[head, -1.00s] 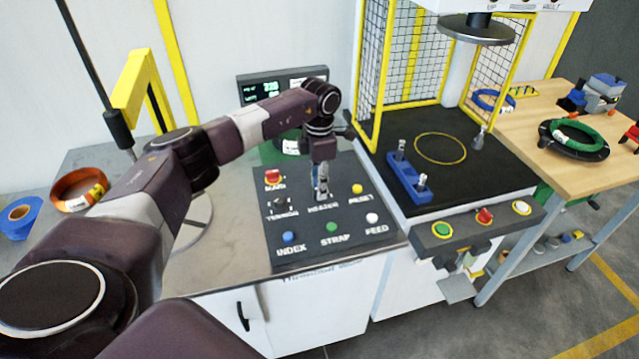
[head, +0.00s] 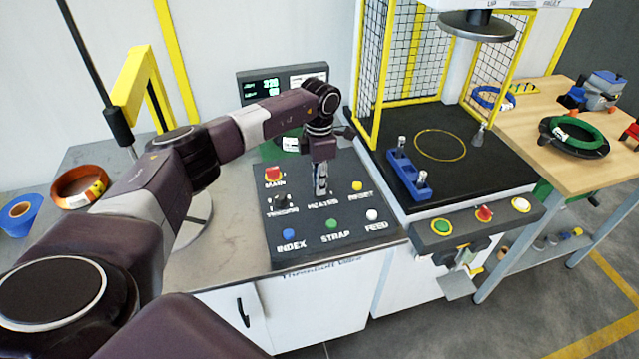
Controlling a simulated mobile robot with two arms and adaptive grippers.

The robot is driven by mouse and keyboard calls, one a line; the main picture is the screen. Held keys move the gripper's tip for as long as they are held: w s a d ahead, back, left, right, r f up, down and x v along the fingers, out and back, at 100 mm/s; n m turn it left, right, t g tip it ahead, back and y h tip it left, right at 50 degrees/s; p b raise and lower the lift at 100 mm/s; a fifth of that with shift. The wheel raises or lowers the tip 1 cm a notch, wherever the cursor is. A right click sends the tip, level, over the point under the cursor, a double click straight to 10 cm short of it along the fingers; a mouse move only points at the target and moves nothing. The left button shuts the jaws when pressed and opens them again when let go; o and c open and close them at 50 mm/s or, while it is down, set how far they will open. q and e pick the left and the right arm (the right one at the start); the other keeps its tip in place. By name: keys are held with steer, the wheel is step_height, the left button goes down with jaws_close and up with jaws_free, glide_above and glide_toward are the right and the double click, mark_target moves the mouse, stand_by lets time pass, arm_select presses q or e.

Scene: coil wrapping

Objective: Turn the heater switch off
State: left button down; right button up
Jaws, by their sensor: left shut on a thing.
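The dark control panel (head: 300,238) lies on the grey counter, with its HEATER label (head: 322,203) just below my left gripper. My left gripper (head: 321,188) points straight down at the heater position, its fingers shut there. The heater switch itself is hidden by the fingers, so its setting cannot be read. My right gripper is not in view.
Close around the gripper are the red MAIN switch (head: 273,174), the TENSION knob (head: 281,201) and the yellow RESET button (head: 357,186). Blue INDEX, green STRAP and white FEED buttons line the panel's front. A display (head: 265,88) stands behind. A yellow-framed mesh guard (head: 412,60) rises to the right.

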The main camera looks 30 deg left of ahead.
arm_select(q)
steer(key=n, duration=0.4)
steer(key=shift+n, duration=0.4)
steer(key=n, duration=0.4)
steer(key=shift+r+n, duration=0.1)
steer(key=shift+n, duration=0.2)
steer(key=n, duration=0.4)
steer(key=shift+w, duration=0.1)
steer(key=shift+n+p, duration=0.4)
steer(key=shift+n, duration=1.7)
steer(key=c, duration=2)
jaws_free()
